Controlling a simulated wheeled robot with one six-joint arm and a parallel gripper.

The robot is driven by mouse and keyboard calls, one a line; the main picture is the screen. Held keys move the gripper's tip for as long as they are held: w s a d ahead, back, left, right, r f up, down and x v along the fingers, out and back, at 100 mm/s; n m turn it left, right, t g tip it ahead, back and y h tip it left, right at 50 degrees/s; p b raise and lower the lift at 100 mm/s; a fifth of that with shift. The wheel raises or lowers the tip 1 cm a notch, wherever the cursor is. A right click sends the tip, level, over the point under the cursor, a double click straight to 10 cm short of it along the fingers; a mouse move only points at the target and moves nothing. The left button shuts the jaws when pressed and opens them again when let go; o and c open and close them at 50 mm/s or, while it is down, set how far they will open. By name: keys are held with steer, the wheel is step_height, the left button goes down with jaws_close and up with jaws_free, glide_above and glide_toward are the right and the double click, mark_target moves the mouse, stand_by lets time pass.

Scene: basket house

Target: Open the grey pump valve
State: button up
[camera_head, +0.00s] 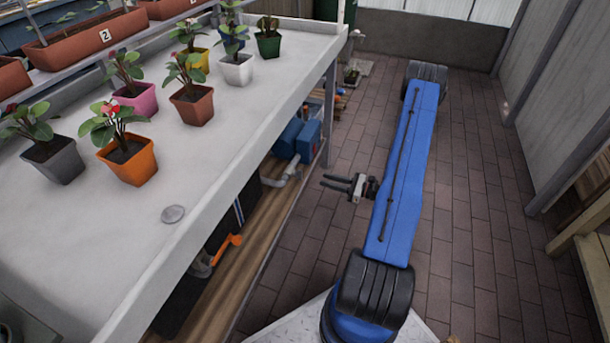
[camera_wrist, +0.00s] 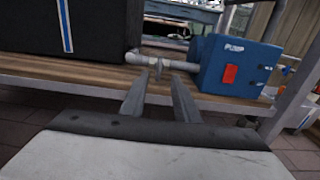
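The blue pump (camera_wrist: 240,65), marked PUMP with a red patch, sits on the wooden shelf at the right of the wrist view. A light grey pipe (camera_wrist: 178,66) joins it to the black tank. A small grey valve handle (camera_wrist: 157,68) appears on this pipe, just beyond and between my fingertips; its exact angle is hard to tell. In the head view the pump (camera_head: 298,140) and pipe (camera_head: 287,178) show under the table. My gripper (camera_head: 323,182) points left toward them, short of the shelf. Its two fingers (camera_wrist: 161,76) are apart with nothing between them.
The white table (camera_head: 215,140) with potted plants overhangs the shelf (camera_head: 262,245). A table leg (camera_head: 329,115) stands close to the pump. The black tank (camera_wrist: 70,28) is left of the pipe. An orange part (camera_head: 228,245) is lower left. The brick floor is clear at right.

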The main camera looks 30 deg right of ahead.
mark_target(299, 175)
steer(key=x, duration=1.1)
steer(key=shift+c, duration=0.3)
jaws_close()
